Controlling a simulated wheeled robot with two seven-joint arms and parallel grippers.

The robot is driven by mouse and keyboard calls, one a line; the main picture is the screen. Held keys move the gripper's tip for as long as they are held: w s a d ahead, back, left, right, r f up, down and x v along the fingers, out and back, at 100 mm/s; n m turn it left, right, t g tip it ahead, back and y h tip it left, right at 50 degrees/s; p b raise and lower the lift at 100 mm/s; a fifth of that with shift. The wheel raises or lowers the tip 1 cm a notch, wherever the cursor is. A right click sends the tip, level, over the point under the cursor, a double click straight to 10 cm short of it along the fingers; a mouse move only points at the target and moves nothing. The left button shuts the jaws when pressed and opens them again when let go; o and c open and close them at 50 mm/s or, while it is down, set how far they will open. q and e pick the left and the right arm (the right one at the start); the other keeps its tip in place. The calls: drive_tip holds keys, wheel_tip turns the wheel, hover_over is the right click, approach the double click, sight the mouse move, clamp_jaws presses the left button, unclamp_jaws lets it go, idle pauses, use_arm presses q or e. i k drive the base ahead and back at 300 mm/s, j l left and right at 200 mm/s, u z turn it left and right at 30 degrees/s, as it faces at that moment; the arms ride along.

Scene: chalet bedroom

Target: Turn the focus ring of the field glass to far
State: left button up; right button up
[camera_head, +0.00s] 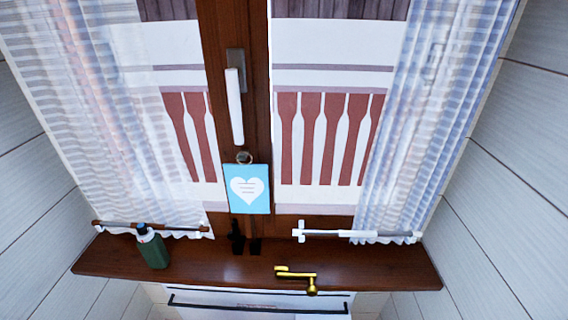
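A dark green cylinder with a pale band and a dark upper end (152,248) stands on the left part of the brown wooden sill; it may be the field glass, but it is too small to be sure. I cannot make out a focus ring or its marks. A brass-coloured piece with a bent arm and a rounded knob (297,276) lies at the sill's front edge, right of the middle. Neither of my grippers is in view.
The brown sill (200,266) runs below a curtained window. A small black item (236,238) stands near its middle. A white rod (355,236) and a dark rod (150,228) cross the curtain bottoms. A blue heart card (248,189) hangs above. The sill's right end is clear.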

sight(144, 238)
drive_tip(key=j+u, duration=0.1)
drive_tip(key=u, duration=0.25)
drive_tip(key=j+u, duration=0.15)
drive_tip(key=u, duration=0.2)
drive_tip(key=j+u, duration=0.15)
drive_tip(key=u, duration=0.2)
